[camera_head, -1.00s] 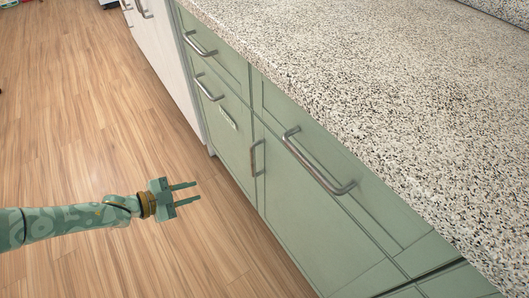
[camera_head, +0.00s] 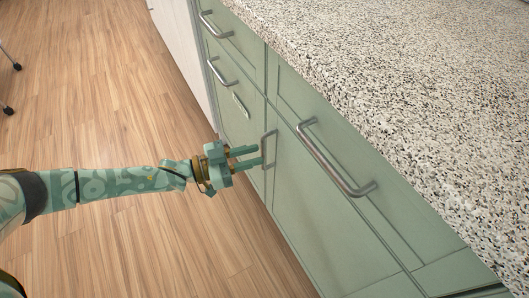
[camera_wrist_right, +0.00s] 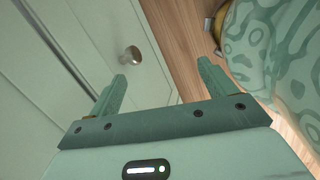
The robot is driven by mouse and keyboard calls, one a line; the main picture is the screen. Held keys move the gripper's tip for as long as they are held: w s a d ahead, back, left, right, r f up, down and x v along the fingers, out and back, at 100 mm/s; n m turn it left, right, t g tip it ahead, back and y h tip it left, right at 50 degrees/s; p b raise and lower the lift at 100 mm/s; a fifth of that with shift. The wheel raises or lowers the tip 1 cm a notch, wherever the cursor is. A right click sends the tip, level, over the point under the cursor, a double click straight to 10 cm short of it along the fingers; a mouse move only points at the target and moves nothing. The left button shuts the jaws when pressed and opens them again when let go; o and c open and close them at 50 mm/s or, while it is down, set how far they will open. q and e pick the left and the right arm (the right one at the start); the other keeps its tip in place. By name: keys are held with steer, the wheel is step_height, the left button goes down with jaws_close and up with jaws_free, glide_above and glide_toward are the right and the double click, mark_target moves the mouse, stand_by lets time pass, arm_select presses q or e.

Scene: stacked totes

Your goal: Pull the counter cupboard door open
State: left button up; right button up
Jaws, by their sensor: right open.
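The green counter cupboard door (camera_head: 318,218) looks shut, under a drawer in the head view. Its upright metal handle (camera_head: 275,151) is near the door's left edge. My left gripper (camera_head: 260,155) is open, with its two fingers pointing right at this handle. The fingertips overlap or nearly reach the handle; I cannot tell if they touch it. My right gripper (camera_wrist_right: 162,72) shows only in the right wrist view, open with nothing between its fingers. A pale panel with a round knob (camera_wrist_right: 131,54) lies beyond it.
A drawer with a long bar handle (camera_head: 335,160) is above the door. More drawers (camera_head: 228,100) are to its left. The speckled countertop (camera_head: 400,90) overhangs at the right. Wooden floor (camera_head: 100,110) lies open at the left. My own patterned arm (camera_wrist_right: 270,45) shows in the wrist view.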

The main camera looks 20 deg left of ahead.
mark_target(263, 168)
arm_select(q)
steer(key=x, duration=0.3)
steer(key=shift+w+d+b, duration=0.15)
steer(key=shift+b, duration=0.25)
jaws_close()
arm_select(e)
steer(key=shift+w+a+r+t+y, duration=0.1)
steer(key=shift+w+a+t+y, duration=0.25)
steer(key=shift+w+a, duration=0.55)
